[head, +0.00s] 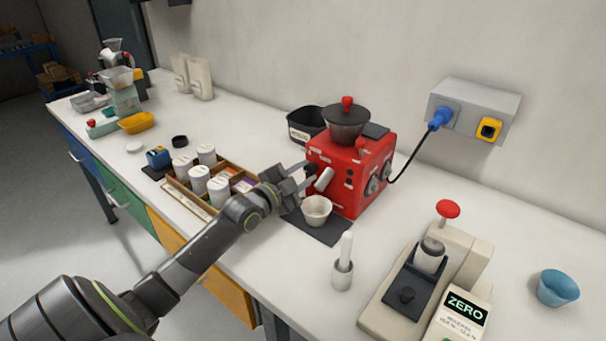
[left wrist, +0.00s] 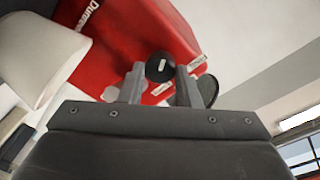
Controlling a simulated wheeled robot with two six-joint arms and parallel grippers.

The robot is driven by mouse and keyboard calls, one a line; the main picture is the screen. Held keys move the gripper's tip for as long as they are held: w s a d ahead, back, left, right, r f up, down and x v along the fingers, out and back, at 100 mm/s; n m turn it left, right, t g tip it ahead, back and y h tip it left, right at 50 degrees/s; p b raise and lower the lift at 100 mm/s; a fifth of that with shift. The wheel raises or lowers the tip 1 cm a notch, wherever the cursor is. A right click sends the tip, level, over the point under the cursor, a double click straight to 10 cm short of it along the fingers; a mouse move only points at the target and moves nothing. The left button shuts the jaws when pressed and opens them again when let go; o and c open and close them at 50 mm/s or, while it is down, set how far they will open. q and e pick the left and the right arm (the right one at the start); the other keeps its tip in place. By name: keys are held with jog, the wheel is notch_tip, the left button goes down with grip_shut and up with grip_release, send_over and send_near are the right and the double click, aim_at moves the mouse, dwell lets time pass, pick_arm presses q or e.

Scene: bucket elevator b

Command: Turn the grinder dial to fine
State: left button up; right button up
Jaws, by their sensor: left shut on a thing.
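The red grinder (head: 345,175) stands on the bench with a dark hopper and a red knob on top. In the left wrist view its red body (left wrist: 145,35) fills the upper middle. A round black dial (left wrist: 160,67) with a white mark is on its face, beside small white labels too small to read surely. My left gripper (head: 301,178) reaches the grinder's left face. In the left wrist view its fingers (left wrist: 160,84) are on either side of the dial, shut on it. In the head view the fingers partly hide the dial. My right gripper is not in view.
A white cup (head: 316,210) stands on a dark mat just below the gripper. A wooden tray (head: 213,205) with white jars is to the left. A cable runs to a wall socket.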

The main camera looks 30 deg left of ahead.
pick_arm(q)
jog(key=n, duration=0.6)
jog(key=shift+p, duration=0.3)
jog(key=n+p, duration=0.1)
jog(key=n, duration=0.5)
jog(key=shift+t+y+p, duration=0.3)
jog(key=shift+p, duration=0.05)
jog(key=shift+f, duration=0.1)
jog(key=o, duration=0.7)
jog(key=shift+s, duration=0.15)
